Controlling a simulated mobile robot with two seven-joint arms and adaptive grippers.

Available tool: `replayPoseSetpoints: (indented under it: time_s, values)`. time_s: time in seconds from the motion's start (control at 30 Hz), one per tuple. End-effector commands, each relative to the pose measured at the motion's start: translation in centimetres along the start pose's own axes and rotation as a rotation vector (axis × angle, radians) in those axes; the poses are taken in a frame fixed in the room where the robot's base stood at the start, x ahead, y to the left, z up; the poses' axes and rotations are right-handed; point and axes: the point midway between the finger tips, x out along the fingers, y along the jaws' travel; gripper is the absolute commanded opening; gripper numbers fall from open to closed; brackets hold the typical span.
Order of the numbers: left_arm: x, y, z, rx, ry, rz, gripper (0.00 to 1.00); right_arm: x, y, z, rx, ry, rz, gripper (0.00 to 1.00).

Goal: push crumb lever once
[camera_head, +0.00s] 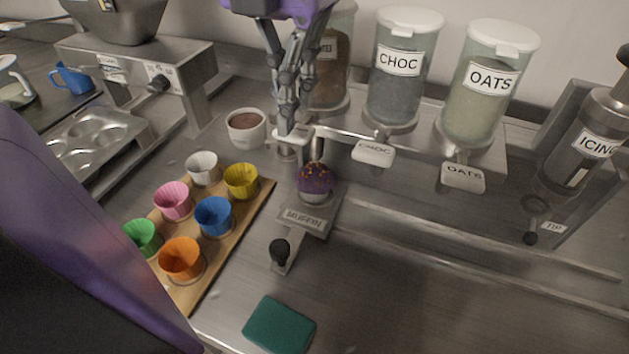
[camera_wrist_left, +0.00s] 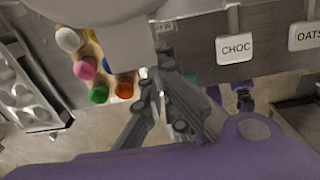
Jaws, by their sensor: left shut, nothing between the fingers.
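My left gripper (camera_head: 290,128) reaches down from the top with its fingers together and nothing between them. Its fingertips are at the leftmost white lever (camera_head: 310,131), below the jar of brown contents (camera_head: 328,75). The fingers cover much of this lever and I cannot read a label on it. The jar's label is partly hidden too. Whether the fingertips touch the lever is unclear. In the left wrist view the gripper (camera_wrist_left: 160,52) shows with its fingers close together.
The CHOC lever (camera_head: 373,153) and OATS lever (camera_head: 463,177) are to the right. A brown-filled cup (camera_head: 247,127) stands just left of the gripper. A muffin (camera_head: 315,181) sits below it. Several coloured cups stand on a wooden board (camera_head: 225,246). The counter at front right is clear.

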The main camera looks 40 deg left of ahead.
Motion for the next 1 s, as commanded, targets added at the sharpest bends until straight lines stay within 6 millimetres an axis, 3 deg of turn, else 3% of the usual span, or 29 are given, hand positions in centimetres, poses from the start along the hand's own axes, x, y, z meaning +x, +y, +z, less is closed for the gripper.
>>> replayPoseSetpoints:
  time_s: [0.37,1.0]
  values:
    - [-0.3,0.0,0.0,0.000,-0.001,0.000,0.00,-0.1,0.0,0.0,0.000,-0.001,0.000,0.00]
    - [-6.1,0.0,0.0,-0.001,-0.002,0.000,0.00,-1.3,0.2,-3.2,0.000,0.040,0.002,0.00]
